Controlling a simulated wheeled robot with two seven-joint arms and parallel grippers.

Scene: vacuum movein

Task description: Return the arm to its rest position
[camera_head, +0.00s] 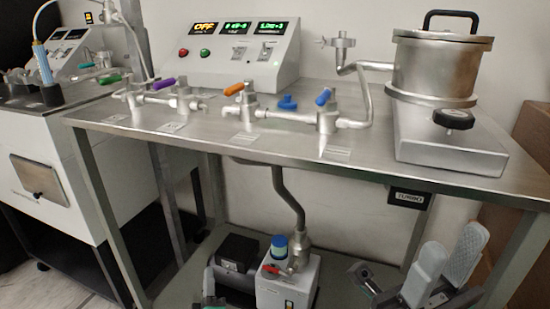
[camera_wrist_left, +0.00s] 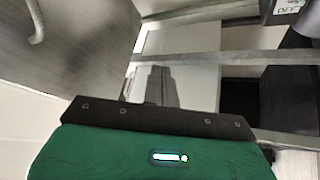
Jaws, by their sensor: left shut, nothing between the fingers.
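My left gripper shows in the left wrist view (camera_wrist_left: 160,88), its dark fingers together with nothing between them, in front of its green and black body. In the head view only a small dark and teal part of my left gripper (camera_head: 210,287) shows at the bottom edge, left of the white pump.
A steel table (camera_head: 355,165) carries pipes with coloured valve handles, a lidded chamber (camera_head: 435,70) and a display box (camera_head: 235,50). Below stands a white pump (camera_head: 287,285) with a red handle, beside a black box (camera_head: 237,252). Another bench (camera_head: 45,150) stands at left.

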